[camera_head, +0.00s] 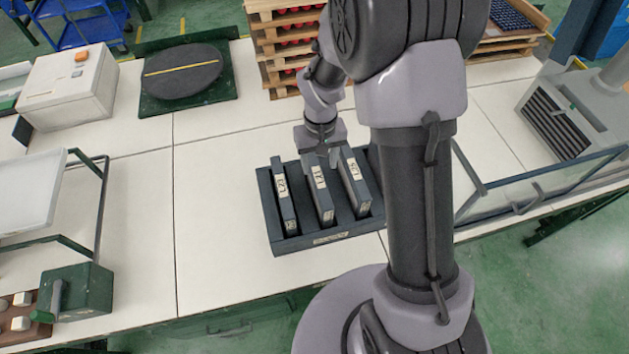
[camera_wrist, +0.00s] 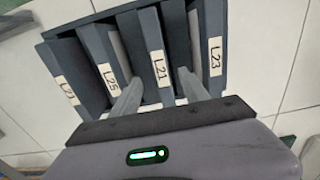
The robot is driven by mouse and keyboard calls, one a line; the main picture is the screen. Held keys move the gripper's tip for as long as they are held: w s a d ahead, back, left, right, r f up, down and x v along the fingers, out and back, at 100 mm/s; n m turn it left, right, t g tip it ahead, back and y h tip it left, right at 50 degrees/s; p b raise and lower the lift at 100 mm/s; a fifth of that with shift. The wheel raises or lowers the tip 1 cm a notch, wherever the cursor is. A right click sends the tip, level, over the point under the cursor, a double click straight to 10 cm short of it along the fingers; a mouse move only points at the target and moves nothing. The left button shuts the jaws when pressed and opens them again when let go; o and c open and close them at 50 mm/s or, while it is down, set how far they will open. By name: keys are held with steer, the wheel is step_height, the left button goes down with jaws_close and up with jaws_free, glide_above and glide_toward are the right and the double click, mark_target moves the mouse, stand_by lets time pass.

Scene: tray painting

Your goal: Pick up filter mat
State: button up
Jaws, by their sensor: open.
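A dark rack (camera_head: 335,238) on the white bench holds several upright dark filter mats with white labels. The left mat reads L23 (camera_head: 286,208), the middle one L21 (camera_head: 321,196), the one right of it L25 (camera_head: 356,184). In the wrist view, L23 (camera_wrist: 216,25), L21 (camera_wrist: 152,30) and L25 (camera_wrist: 97,52) stand beside a further mat at the left, its label partly unclear. My gripper (camera_head: 322,155) is over the rack's far side. In the wrist view my gripper (camera_wrist: 162,86) is open, its fingers either side of L21. Contact cannot be told.
A turntable (camera_head: 182,72) and a white control box (camera_head: 70,85) stand at the back left. Stacked wooden crates (camera_head: 285,45) are behind the rack. A glass-sided guard (camera_head: 545,185) is at the right. My arm hides the rack's right part.

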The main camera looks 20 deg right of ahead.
mark_target(318, 176)
step_height(318, 176, down, 5)
steer(key=shift+w+a+r+b, duration=0.1)
steer(key=shift+a+r+b, duration=0.05)
steer(key=shift+b, duration=0.3)
step_height(318, 176, down, 6)
steer(key=shift+f+b, duration=0.1)
steer(key=shift+b, duration=0.9)
steer(key=shift+c, duration=0.8)
jaws_close()
